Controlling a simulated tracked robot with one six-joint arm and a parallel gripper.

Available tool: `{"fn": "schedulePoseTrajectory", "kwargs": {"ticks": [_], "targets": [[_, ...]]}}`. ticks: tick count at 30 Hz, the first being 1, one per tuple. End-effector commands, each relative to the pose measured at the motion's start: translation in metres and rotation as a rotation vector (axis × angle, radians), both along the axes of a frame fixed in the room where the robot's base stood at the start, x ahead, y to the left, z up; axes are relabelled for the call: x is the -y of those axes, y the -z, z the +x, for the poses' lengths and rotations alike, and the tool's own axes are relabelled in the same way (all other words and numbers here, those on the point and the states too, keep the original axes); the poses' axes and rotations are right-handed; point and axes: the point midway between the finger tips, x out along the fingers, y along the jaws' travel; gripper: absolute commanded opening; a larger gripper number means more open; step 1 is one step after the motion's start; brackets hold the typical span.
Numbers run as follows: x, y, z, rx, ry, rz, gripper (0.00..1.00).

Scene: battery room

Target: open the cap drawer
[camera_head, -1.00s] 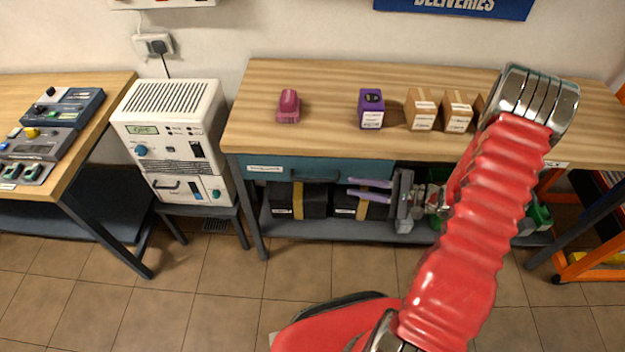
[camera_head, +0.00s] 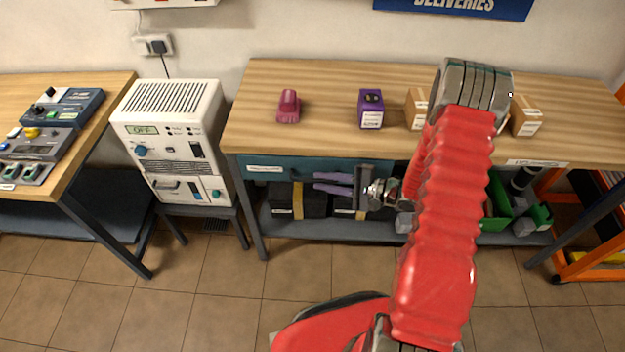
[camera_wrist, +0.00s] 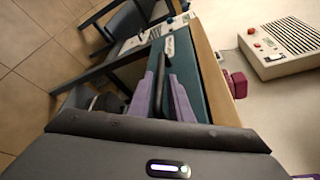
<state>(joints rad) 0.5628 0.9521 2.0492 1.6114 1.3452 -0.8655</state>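The teal drawer (camera_head: 315,168) sits under the top of the middle bench, with a white label at its left end. Its front looks flush with the bench, so it appears shut. It also shows in the wrist view (camera_wrist: 205,85). There a dark bar handle (camera_wrist: 168,47) runs along its front. My gripper (camera_head: 315,182) is in front of the drawer, with its two purple fingers pointing left. In the wrist view the fingers (camera_wrist: 161,80) are apart, and the dark bar shows between them. Whether they touch it I cannot tell.
A purple box (camera_head: 371,110), a maroon object (camera_head: 288,106) and cardboard boxes (camera_head: 525,117) stand on the bench top (camera_head: 330,75). Black boxes (camera_head: 285,200) and green bins (camera_head: 497,205) fill the lower shelf. A white appliance (camera_head: 175,140) stands close to the bench's left end.

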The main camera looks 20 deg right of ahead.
Motion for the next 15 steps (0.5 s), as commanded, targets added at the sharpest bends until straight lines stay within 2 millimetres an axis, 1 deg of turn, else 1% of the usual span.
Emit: {"fn": "schedulePoseTrajectory", "kwargs": {"ticks": [1,6,10,15], "targets": [[-0.007,0.002,0.004,-0.001,-0.004,0.000,0.18],[-0.020,0.005,0.014,0.000,-0.002,0.000,0.18],[-0.025,0.007,0.018,-0.001,-0.001,0.001,0.18],[-0.026,0.007,0.019,-0.001,-0.001,0.001,0.18]]}}
